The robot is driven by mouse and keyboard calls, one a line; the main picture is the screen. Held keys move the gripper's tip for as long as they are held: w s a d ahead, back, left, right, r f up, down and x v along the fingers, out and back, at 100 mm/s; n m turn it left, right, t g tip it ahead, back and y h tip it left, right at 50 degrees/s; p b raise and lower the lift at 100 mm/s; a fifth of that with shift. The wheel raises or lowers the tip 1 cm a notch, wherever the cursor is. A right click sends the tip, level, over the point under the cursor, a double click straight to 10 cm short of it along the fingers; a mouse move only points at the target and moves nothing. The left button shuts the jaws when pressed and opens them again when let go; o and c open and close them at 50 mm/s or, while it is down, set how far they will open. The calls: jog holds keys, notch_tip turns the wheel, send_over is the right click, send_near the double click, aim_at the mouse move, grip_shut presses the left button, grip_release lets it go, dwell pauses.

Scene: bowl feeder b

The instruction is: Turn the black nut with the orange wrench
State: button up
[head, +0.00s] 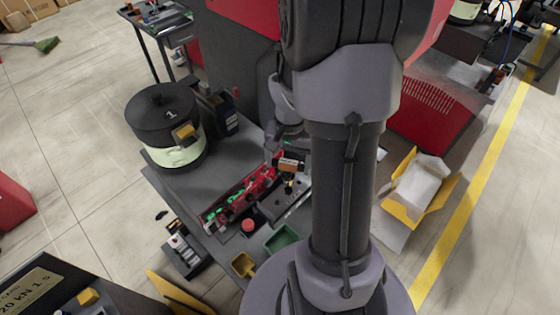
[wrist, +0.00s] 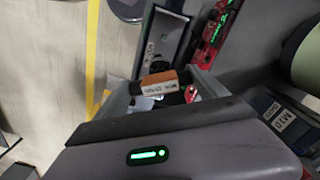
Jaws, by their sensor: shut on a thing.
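My gripper (wrist: 168,86) is shut on the orange wrench (wrist: 160,80), whose orange-brown body carries a white label. It lies across between the two grey fingers. In the head view the wrench (head: 291,164) shows as a small orange patch below my gripper (head: 284,153), above the right part of the workbench. My arm hides much of that area. I cannot make out the black nut for sure in either view, nor whether the wrench touches it.
A red rail with green marks (head: 240,197) lies on the grey bench (head: 190,184). A black-lidded round bowl feeder (head: 165,120) stands at the back left. A red button (head: 249,225), a yellow tray (head: 243,265) and a green tray (head: 282,239) sit along the front edge.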

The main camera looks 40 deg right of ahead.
aim_at(289, 177)
jog(key=shift+w+r, duration=0.15)
jog(key=shift+w, duration=0.05)
jog(key=shift+s, duration=0.6)
notch_tip(289, 177, down, 4)
jog(key=b, duration=0.4)
jog(key=shift+w, duration=0.15)
jog(key=shift+f+b, duration=1.15)
jog(key=shift+b, duration=0.3)
dwell(0.6)
dwell(0.3)
jog(key=shift+m+b, duration=0.6)
jog(key=shift+m, duration=0.6)
jog(key=shift+m+b, duration=0.6)
jog(key=shift+m, duration=0.6)
